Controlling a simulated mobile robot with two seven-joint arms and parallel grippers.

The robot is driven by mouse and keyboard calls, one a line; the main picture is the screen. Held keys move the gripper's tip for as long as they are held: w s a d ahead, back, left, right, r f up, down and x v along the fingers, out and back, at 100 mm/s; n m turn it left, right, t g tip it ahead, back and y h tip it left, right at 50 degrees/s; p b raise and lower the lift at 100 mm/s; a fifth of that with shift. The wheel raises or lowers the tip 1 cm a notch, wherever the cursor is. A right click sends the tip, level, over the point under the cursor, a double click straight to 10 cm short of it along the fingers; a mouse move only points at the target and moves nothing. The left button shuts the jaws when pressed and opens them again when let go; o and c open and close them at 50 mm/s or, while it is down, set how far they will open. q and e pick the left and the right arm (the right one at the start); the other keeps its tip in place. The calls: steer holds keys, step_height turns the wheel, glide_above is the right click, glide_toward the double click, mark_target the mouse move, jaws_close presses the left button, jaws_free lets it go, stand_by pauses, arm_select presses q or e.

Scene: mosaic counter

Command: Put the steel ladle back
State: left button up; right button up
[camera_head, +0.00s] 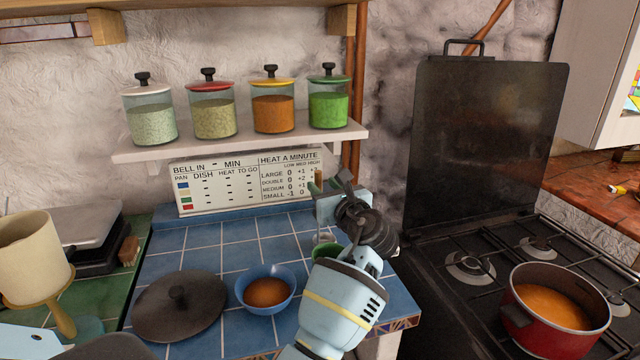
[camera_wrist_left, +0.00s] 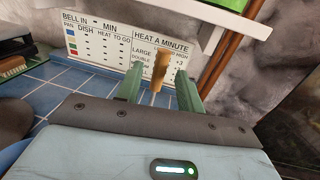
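An upright wooden handle (camera_wrist_left: 160,70) stands between the fingers of my left gripper (camera_wrist_left: 160,86) in the left wrist view. Gaps show on both sides of it, so the gripper is open around or just short of it. In the head view the handle's tip (camera_head: 318,179) shows beside the left gripper (camera_head: 332,186), in front of the sign. I cannot tell if this handle belongs to the steel ladle; no steel ladle bowl shows. A small green rim (camera_head: 325,249) is partly hidden behind my left wrist.
On the blue tiles are a dark lid (camera_head: 180,306) and a blue bowl of orange soup (camera_head: 266,289). The sign (camera_head: 245,180) stands under a shelf (camera_head: 240,143) of jars. A red pot (camera_head: 555,310) sits on the stove (camera_head: 440,300) at right.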

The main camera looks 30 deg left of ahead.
arm_select(q)
steer(key=v, duration=0.9)
steer(key=shift+s+d, duration=0.1)
